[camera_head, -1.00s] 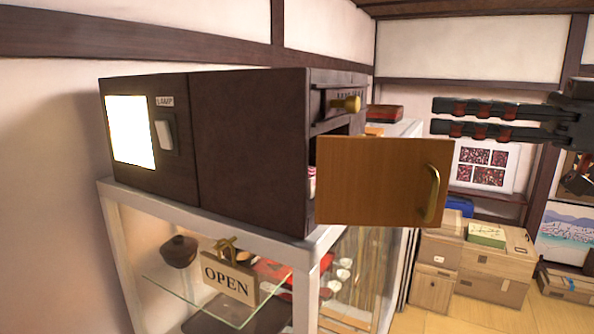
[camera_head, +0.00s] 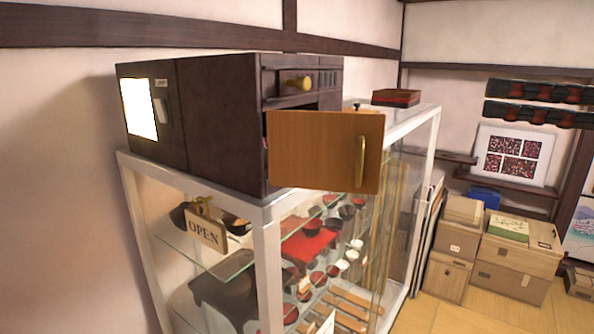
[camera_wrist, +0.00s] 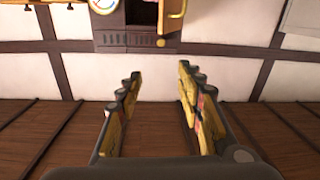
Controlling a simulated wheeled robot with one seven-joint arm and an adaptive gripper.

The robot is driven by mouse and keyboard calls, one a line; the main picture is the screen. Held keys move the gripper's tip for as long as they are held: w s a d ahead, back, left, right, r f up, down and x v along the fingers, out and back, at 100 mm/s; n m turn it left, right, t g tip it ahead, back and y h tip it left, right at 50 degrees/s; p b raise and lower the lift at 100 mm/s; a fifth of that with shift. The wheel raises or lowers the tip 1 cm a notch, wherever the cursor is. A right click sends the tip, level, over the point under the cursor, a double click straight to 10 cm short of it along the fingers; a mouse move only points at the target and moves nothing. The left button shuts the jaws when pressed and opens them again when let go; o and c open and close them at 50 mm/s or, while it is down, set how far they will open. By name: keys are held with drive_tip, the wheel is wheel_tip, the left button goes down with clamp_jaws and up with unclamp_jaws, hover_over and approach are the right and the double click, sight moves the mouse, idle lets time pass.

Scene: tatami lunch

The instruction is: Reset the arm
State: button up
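My gripper (camera_head: 487,99) is at the upper right of the head view, in the air to the right of the dark box and partly cut off by the frame edge. Its two fingers are apart with nothing between them. The wrist view shows the same open, empty gripper (camera_wrist: 158,78). The dark brown box (camera_head: 220,115) stands on a glass display case. Its wooden door (camera_head: 315,150) with a brass handle (camera_head: 361,162) hangs open. The door hides most of the inside. In the wrist view the box (camera_wrist: 130,22) appears at the top, apart from the fingers.
The glass case (camera_head: 270,240) has an OPEN sign (camera_head: 205,235) and holds bowls and trays. A red and black box (camera_head: 396,97) lies on its top. Wooden boxes (camera_head: 515,255) and a framed picture (camera_head: 512,155) are at the right. Air around my gripper looks free.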

drive_tip(key=w+d+f+m+t+h, duration=0.1)
drive_tip(key=w+d+f+m+h, duration=0.2)
drive_tip(key=f+m, duration=0.3)
drive_tip(key=w+d+f+m+t+h, duration=0.1)
drive_tip(key=w+d+f+m+h, duration=0.25)
drive_tip(key=f+m, duration=0.2)
wheel_tip(320, 180, down, 17)
drive_tip(key=m+g+h+b, duration=0.2)
drive_tip(key=m+h, duration=0.2)
drive_tip(key=m, duration=0.2)
drive_tip(key=s+a+f+g+h+b, duration=0.2)
drive_tip(key=s+f, duration=0.2)
drive_tip(key=f, duration=0.5)
drive_tip(key=s+a+f+g+h+b, duration=0.1)
drive_tip(key=s+f+b, duration=0.2)
drive_tip(key=f, duration=0.5)
drive_tip(key=s+a+f+g+h+b, duration=0.2)
drive_tip(key=s+f, duration=0.2)
drive_tip(key=f, duration=0.5)
drive_tip(key=s+a+f+n+b, duration=0.4)
drive_tip(key=a+f+n+b, duration=0.1)
drive_tip(key=a+f, duration=0.4)
drive_tip(key=shift+s+a+f+t+b, duration=0.2)
drive_tip(key=shift+s+f+t+b, duration=0.15)
drive_tip(key=shift+f+b, duration=0.35)
drive_tip(key=shift+r+y, duration=0.15)
drive_tip(key=shift+y, duration=0.1)
